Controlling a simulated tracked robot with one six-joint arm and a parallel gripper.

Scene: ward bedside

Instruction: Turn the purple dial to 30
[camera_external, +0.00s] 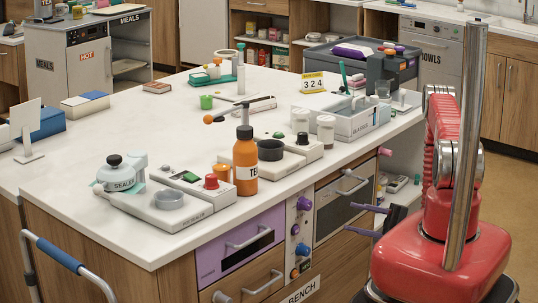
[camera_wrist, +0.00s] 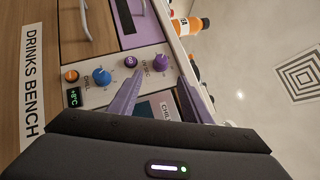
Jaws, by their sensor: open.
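The purple dial (camera_external: 304,203) is on the narrow light panel at the bench front, between the purple drawer and the oven-like door. In the wrist view the purple dial (camera_wrist: 161,62) shows between the tips of my two purple fingers, with a small scale around it too fine to read. My gripper (camera_external: 348,218) is open and empty, in front of the bench to the right of the dial, with a gap to the panel. In the wrist view my gripper (camera_wrist: 161,68) points at the panel. I cannot tell the dial's setting.
A blue dial (camera_wrist: 101,76), an orange knob (camera_wrist: 71,75) and a small purple button (camera_wrist: 131,61) share the panel. Handles jut from the purple drawer (camera_external: 240,245) and the oven-like door (camera_external: 343,207). An orange bottle (camera_external: 245,160) stands on the worktop above.

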